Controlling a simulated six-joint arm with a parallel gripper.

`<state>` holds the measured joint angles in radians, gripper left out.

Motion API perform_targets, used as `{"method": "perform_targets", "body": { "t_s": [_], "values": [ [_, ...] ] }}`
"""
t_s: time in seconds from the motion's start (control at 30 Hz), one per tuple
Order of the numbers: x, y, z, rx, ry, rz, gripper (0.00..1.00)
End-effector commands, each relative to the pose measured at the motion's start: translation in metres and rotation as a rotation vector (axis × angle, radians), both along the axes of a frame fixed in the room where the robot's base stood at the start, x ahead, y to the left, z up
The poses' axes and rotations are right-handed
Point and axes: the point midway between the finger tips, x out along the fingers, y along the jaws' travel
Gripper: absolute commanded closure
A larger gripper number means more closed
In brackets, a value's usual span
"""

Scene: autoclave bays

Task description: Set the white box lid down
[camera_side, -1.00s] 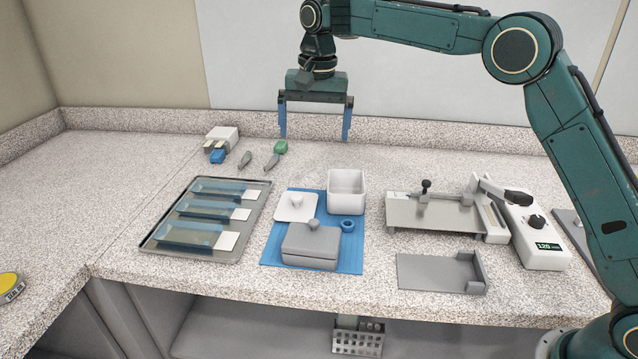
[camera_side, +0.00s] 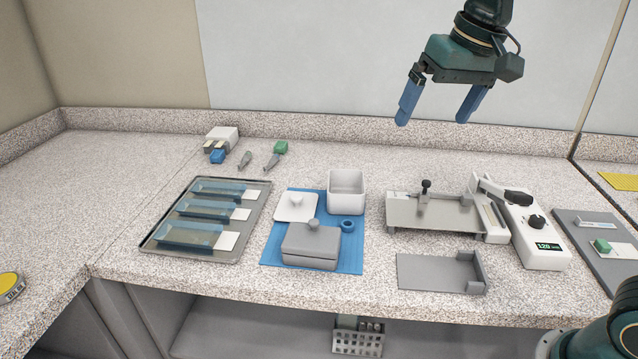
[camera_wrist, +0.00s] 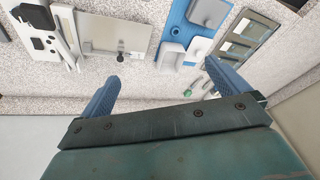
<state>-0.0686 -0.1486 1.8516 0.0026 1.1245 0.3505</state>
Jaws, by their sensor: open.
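The white box lid (camera_side: 296,207), a square plate with a small knob, lies flat on the blue mat (camera_side: 268,247). The open white box (camera_side: 346,191) stands to its right at the back of the mat. A grey box with a knobbed lid (camera_side: 311,244) is in front of the white lid. My gripper (camera_side: 438,108) is open and empty, tilted, high above the back right of the counter, well apart from the lid.
A tray of blue pouches (camera_side: 148,250) is left of the mat. A sealer (camera_side: 530,230) with a metal plate (camera_side: 425,212) is on the right, a grey bracket (camera_side: 430,272) before it. A small blue ring (camera_side: 348,225) lies on the mat.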

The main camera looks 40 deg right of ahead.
Motion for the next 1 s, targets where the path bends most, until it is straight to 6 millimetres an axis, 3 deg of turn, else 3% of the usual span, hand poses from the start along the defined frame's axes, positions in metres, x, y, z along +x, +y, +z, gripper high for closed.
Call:
{"method": "perform_targets", "body": {
  "t_s": [0.03, 0.27, 0.6, 0.8, 1.0],
  "values": [
    [-0.015, -0.003, -0.001, -0.006, -0.015, 0.016, 0.0],
    [-0.071, -0.012, -0.016, -0.041, -0.071, 0.097, 0.0],
    [-0.145, -0.021, -0.057, -0.102, -0.149, 0.21, 0.0],
    [-0.166, -0.023, -0.075, -0.125, -0.175, 0.248, 0.0],
    [-0.171, -0.024, -0.08, -0.132, -0.18, 0.258, 0.0]
  ]
}}
